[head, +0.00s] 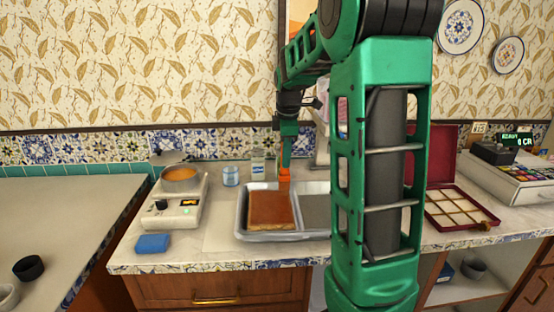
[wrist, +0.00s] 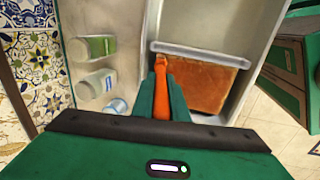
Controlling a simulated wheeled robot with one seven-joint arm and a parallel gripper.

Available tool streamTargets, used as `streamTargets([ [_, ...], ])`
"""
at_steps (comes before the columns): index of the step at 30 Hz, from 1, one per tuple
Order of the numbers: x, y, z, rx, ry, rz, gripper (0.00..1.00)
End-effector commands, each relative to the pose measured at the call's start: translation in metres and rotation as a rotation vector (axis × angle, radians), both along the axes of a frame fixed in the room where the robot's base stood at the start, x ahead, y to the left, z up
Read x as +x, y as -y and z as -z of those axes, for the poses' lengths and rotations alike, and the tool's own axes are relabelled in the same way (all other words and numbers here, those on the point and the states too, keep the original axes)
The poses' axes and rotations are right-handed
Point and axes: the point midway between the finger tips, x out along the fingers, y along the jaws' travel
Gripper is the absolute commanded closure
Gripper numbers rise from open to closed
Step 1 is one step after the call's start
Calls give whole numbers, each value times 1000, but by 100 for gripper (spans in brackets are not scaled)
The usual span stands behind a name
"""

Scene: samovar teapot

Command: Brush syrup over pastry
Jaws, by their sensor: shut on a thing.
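The pastry (head: 271,208) is a flat brown-orange slab in the left part of a metal tray (head: 243,235). It also shows in the wrist view (wrist: 210,84). My gripper (head: 286,166) is shut on the orange handle of a brush (wrist: 161,90), which also shows in the head view (head: 284,178). The brush points down at the far edge of the pastry. I cannot tell whether its bristles touch the pastry. An orange-filled pan (head: 180,183), perhaps the syrup, sits on a white hot plate (head: 172,212) at the left.
A blue-lidded jar (head: 231,176) and a bottle (head: 258,165) stand behind the tray. A blue sponge (head: 152,243) lies near the counter's front edge. A red box (head: 463,208) with a partitioned tray is open at the right. My arm hides part of the counter.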

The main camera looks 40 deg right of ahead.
Motion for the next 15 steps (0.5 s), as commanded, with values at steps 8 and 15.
streamTargets([
  [8,-13,-10,0,0,1,-1,100],
  [15,-22,-17,1,1,0,-1,100],
])
